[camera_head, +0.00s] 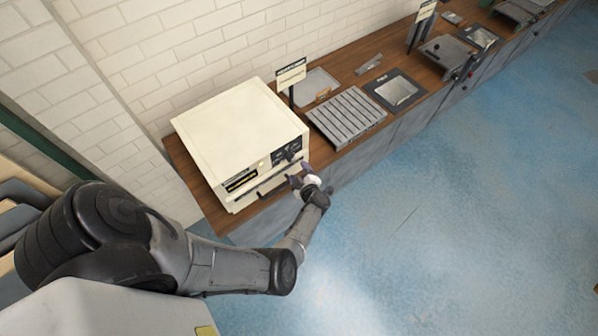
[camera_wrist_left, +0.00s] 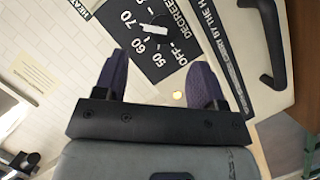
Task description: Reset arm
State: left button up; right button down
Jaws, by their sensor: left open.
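My left arm reaches from the lower left across the head view. My left gripper (camera_head: 303,182) is at the front right of a cream box-shaped oven (camera_head: 240,125), close to its control panel. In the left wrist view the two purple fingers of my left gripper (camera_wrist_left: 158,85) are apart with nothing between them. Beyond them is the black dial panel (camera_wrist_left: 120,32) with a knob (camera_wrist_left: 160,22) and temperature numbers. The oven's black door handle (camera_wrist_left: 268,45) shows at the upper right. Whether the fingers touch the oven cannot be told. My right gripper is not in view.
The oven stands on a long wooden counter (camera_head: 190,178) along a white brick wall. To its right are a sign (camera_head: 291,74), a ribbed metal rack (camera_head: 346,117) and a framed tray (camera_head: 396,91). The blue floor (camera_head: 440,210) in front is clear.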

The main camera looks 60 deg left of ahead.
pick_arm(q)
jog(key=shift+d+f, duration=0.2)
jog(key=shift+d, duration=0.15)
